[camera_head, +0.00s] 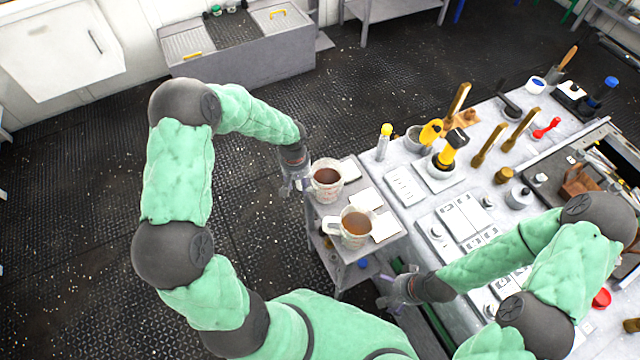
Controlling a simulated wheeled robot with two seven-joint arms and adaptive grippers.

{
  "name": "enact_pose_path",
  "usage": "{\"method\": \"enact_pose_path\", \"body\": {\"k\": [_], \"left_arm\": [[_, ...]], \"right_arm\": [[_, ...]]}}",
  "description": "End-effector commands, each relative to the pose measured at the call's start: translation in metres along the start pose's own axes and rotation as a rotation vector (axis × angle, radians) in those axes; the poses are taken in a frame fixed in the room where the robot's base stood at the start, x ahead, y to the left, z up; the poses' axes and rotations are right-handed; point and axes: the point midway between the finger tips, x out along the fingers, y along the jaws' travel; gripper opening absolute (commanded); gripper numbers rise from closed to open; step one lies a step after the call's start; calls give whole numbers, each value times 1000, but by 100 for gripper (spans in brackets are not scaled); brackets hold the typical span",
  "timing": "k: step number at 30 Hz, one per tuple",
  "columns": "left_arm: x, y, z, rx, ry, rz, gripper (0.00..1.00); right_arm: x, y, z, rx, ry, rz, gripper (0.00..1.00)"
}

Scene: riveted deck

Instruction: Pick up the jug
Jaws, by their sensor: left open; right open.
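The far one (327,190) holds dark brown liquid. The near one (355,238) holds lighter brown liquid and has a pale handle on its left side. I cannot tell which is the jug meant. My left gripper (292,187) is open at the table's left edge, just left of the far vessel; whether it touches is unclear. My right gripper (388,296) is open and low, right of and below the near vessel, apart from it.
White cards (366,199) lie beside the vessels. To the right, a large workbench (405,165) carries a yellow-black tool (452,148), brass-coloured upright pieces (489,145) and panels. The dark floor (262,240) left of the side table is clear.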

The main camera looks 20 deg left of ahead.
Motion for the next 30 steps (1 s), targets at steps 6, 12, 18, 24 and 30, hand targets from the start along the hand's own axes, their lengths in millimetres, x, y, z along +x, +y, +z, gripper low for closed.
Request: {"method": "enact_pose_path", "body": {"k": [6, 12, 18, 24, 30], "left_arm": [[-1, 0, 0, 0, 1, 0, 12], [-1, 0, 0, 0, 1, 0, 0], [-2, 0, -1, -1, 3, 1, 0], [-3, 0, -1, -1, 3, 1, 0], [-10, 0, -2, -1, 4, 2, 0]], "right_arm": [[-1, 0, 0, 0, 0, 0, 100], [-1, 0, 0, 0, 0, 0, 100], [-1, 0, 0, 0, 0, 0, 100], [-1, 0, 0, 0, 0, 0, 100], [-4, -1, 0, 0, 0, 0, 100]]}}
